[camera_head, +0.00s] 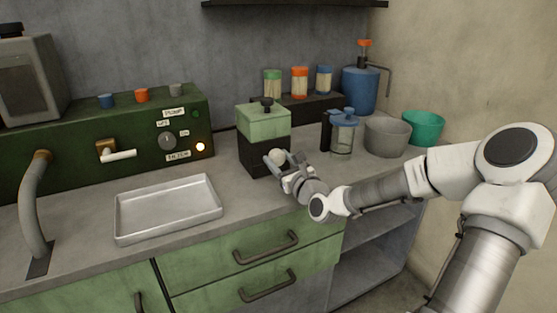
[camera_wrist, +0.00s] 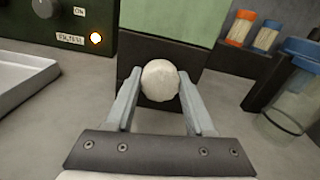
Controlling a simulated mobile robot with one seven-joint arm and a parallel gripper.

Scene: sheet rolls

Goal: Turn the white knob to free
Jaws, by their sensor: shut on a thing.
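The white knob (camera_head: 277,156) sits on the black front of a small box with a green top (camera_head: 263,122), near the middle of the counter. In the wrist view the round white knob (camera_wrist: 160,80) shows between my two fingers, with the dark face behind it. My gripper (camera_head: 279,160) is shut on the knob, one finger on each side, coming from the front right. The fingers hide parts of the knob's edges. I see no marks on the knob that tell its turn position.
A metal tray (camera_head: 168,208) lies on the counter left of the box. A clear jar with a blue lid (camera_head: 342,136), a grey bowl (camera_head: 387,137) and a green bowl (camera_head: 424,127) stand to the right. A dark green panel (camera_head: 60,148) with a lit orange lamp stands at the left.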

